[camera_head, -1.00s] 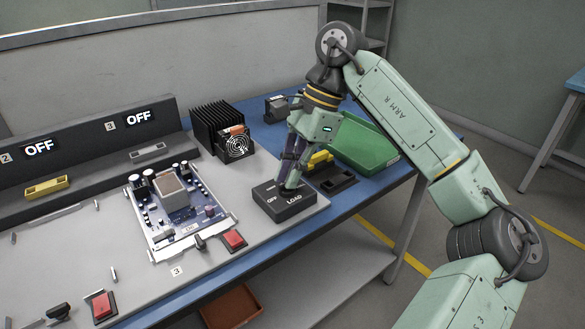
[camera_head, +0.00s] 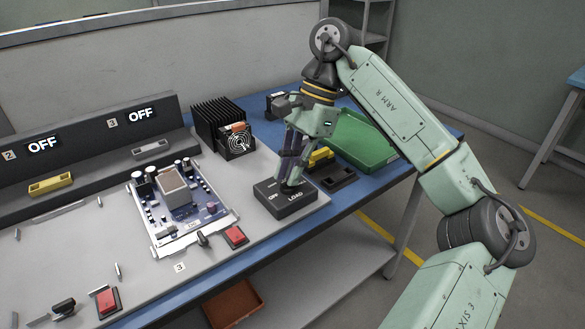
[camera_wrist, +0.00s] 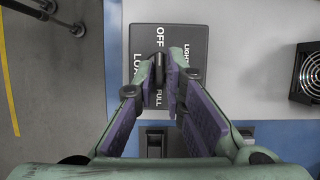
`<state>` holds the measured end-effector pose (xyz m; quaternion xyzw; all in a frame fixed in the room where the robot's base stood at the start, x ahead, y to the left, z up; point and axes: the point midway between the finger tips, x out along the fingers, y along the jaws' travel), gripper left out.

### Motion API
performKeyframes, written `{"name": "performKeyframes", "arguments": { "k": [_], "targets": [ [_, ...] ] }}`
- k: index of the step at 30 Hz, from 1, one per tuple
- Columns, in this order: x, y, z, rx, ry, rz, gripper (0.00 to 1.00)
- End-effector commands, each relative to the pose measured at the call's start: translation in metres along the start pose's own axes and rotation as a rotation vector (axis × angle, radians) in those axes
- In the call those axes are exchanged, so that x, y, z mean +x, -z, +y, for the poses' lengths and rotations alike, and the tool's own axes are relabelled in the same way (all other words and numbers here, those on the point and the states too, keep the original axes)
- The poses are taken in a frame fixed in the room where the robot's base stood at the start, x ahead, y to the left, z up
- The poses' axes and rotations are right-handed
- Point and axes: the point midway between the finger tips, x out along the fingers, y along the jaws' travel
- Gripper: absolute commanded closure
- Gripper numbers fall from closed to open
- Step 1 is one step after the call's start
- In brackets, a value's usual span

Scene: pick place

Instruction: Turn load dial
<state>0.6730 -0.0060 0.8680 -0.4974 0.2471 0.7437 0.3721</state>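The load dial's black box (camera_head: 286,208) sits at the right front of the grey bench top, marked OFF and LOAD. In the wrist view the box (camera_wrist: 195,40) shows OFF, LIGHT, LOAD and FULL around the dark load dial (camera_wrist: 159,66). My gripper (camera_head: 292,182) points down at the box. In the wrist view its purple-padded fingers (camera_wrist: 160,78) are closed in on both sides of the dial knob and appear to hold it. The fingers partly hide the knob, so its exact pointer setting is unclear.
A circuit board (camera_head: 180,205) lies left of the box, with a red button (camera_head: 235,236) in front. A black finned fan unit (camera_head: 222,130) stands behind. A green tray (camera_head: 362,140) and yellow part (camera_head: 321,156) lie to the right. Displays 2 and 3 (camera_head: 141,114) read OFF.

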Motion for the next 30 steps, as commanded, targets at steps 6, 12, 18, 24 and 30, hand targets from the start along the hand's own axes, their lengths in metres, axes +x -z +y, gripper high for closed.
{"name": "performKeyframes", "arguments": {
  "k": [6,12,18,24,30],
  "targets": [
    [0.0,0.0,0.0,0.001,-0.001,0.0,0.72],
    [0.0,0.0,0.001,0.002,-0.001,0.0,0.72],
    [-0.006,0.001,0.001,0.005,-0.002,0.002,0.72],
    [-0.038,0.001,0.0,0.007,-0.001,0.006,0.72],
    [-0.078,0.0,0.0,0.007,0.001,0.006,0.72]
  ]
}}
